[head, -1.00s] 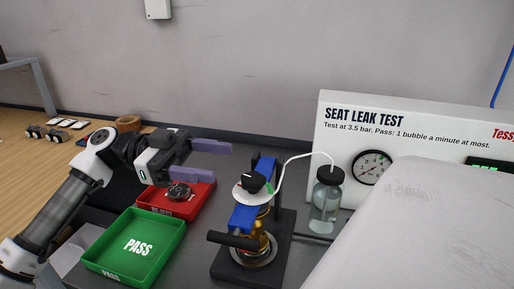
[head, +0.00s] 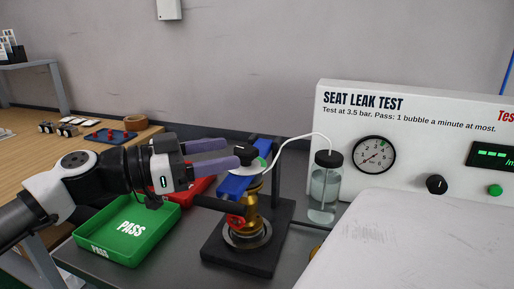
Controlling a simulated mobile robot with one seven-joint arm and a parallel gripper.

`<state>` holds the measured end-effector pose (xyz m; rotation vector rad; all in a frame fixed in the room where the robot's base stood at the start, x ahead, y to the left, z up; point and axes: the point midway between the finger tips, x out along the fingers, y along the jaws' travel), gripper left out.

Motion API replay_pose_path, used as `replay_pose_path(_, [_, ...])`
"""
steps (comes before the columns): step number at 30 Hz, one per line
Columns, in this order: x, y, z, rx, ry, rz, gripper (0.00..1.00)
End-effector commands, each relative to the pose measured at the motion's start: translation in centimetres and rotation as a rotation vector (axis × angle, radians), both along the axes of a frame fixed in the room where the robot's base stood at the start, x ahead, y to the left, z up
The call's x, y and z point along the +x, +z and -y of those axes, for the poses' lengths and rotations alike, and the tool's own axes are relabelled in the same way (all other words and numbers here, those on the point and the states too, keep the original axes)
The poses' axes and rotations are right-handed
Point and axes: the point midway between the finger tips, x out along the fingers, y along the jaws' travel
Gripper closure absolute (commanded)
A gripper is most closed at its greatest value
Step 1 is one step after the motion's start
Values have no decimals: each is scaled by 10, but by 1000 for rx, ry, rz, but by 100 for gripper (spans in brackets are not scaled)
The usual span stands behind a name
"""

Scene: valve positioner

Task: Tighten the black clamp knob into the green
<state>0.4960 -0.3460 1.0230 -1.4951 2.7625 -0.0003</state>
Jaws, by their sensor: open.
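The black clamp knob (head: 246,154) sits on a pale round dial on top of the blue clamp (head: 237,187). A small green patch (head: 263,163) shows at the dial's right edge. My gripper (head: 236,154) is open, with its two purple fingers pointing right at the knob. One fingertip is on the far side of the knob and the other on its near side. I cannot tell whether either finger touches it. The near finger and my gripper hide part of the dial and the knob's pointer cannot be read. A brass valve (head: 249,226) stands under the clamp.
A green PASS tray (head: 158,244) lies below my arm, with a red tray (head: 196,188) partly hidden behind my gripper. A thin white tube (head: 303,137) arches from the clamp to a glass jar (head: 325,188). The white test panel (head: 410,105) stands behind, at the right.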

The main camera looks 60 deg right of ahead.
Motion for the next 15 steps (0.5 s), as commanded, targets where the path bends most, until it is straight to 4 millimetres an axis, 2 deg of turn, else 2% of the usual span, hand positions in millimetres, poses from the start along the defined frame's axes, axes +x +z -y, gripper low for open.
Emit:
replay_pose_path(6, [-26, 0, 38, 1, -6, 1, 40])
replay_pose_path(10, [-35, 0, 53, 1, -3, 1, 40])
replay_pose_path(15, [-41, 0, 62, 0, -1, 0, 40])
